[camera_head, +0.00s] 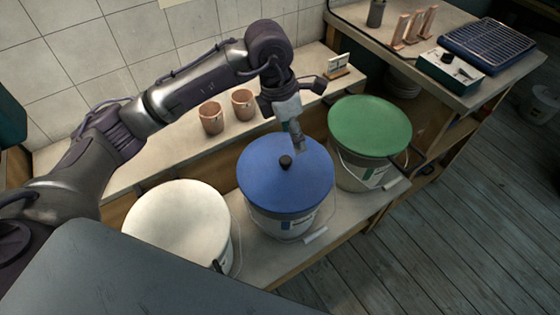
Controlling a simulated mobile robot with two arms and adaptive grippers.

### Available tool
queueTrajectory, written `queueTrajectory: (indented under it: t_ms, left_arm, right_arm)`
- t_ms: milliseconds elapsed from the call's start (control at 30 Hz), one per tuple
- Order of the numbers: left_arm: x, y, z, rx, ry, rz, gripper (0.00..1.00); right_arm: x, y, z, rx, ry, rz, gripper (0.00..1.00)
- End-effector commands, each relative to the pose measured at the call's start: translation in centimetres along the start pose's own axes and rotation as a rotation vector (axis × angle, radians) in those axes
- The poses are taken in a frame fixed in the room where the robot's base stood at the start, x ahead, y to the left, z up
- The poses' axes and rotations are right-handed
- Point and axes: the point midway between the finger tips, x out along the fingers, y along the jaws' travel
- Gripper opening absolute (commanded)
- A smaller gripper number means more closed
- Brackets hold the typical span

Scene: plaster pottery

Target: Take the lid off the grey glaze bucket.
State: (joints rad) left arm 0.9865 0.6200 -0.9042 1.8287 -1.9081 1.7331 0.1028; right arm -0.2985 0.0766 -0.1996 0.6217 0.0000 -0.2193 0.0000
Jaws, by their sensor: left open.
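Three pale buckets stand in a row on a low bench. The left one has an off-white lid (178,225), the middle one a blue lid (262,180) with a dark knob (286,161), and the right one a green lid (368,125). All three lids are on. No bucket is plainly grey, and I cannot tell which holds grey glaze. My left gripper (297,143) is open and points down over the far right part of the blue lid, a little behind the knob. Nothing shows between its fingers. My right gripper is not in view.
Two terracotta cups (211,117) (243,104) stand on the ledge behind the buckets, by a tiled wall. A small card stand (338,66) is to their right. A table at upper right bears a box with a knob (449,70) and a blue rack (487,45).

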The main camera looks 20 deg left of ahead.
Motion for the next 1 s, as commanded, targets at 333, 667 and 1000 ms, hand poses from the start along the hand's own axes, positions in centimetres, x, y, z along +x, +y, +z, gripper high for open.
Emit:
queueTrajectory:
  t_ms: [333, 667, 1000]
  left_arm:
    - [3.0, 2.7, -2.1, -0.024, 0.093, 0.089, 0.64]
    - [7.3, 3.1, -2.4, -0.022, 0.088, 0.090, 0.64]
    - [11.4, 3.6, -3.0, -0.024, 0.090, 0.089, 0.64]
  right_arm:
    - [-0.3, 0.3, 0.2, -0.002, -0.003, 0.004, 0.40]
    - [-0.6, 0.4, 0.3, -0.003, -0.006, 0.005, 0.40]
    - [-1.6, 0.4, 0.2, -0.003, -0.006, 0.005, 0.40]
